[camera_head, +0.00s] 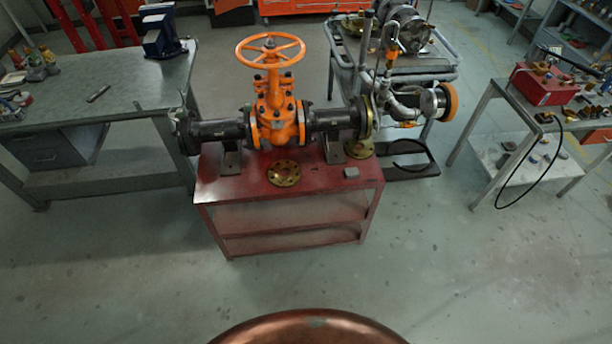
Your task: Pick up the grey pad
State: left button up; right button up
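A small grey pad (351,172) lies flat on the top of the red bench (230,187), near its right front corner. An orange gate valve (272,110) with a handwheel stands on the same bench, joined to black pipes on both sides. A brass flange (284,173) lies left of the pad, and a second brass flange (360,149) lies behind it. Neither of my grippers shows in this view. The pad is uncovered, with nothing touching its top.
A grey workbench (120,85) with a blue vise (160,35) stands left. A cart (425,70) with pipe fittings stands behind right. A table with a red box (545,82) is at right.

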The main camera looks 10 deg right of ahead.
aim_at(353, 173)
jog(key=u, duration=0.2)
jog(key=i, duration=1.25)
jog(key=z, duration=0.4)
